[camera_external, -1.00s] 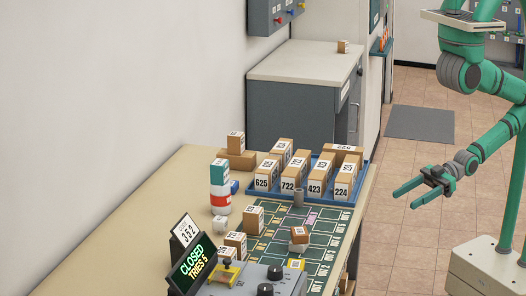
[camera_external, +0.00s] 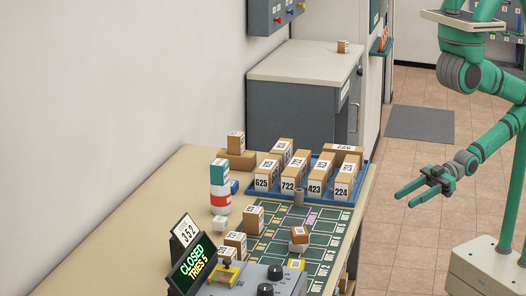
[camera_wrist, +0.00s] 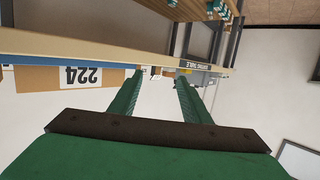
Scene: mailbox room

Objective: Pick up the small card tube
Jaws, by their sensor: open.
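I cannot make out the tube in the wrist view.
The blue tray holds several numbered boxes (camera_external: 343,186). Boxes (camera_external: 254,219) stand on the green mat (camera_external: 322,243), and a red-white-teal cylinder (camera_external: 220,190) is at the left. A control panel (camera_external: 262,280) is at the near end. The floor (camera_external: 400,250) between table and robot is clear.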

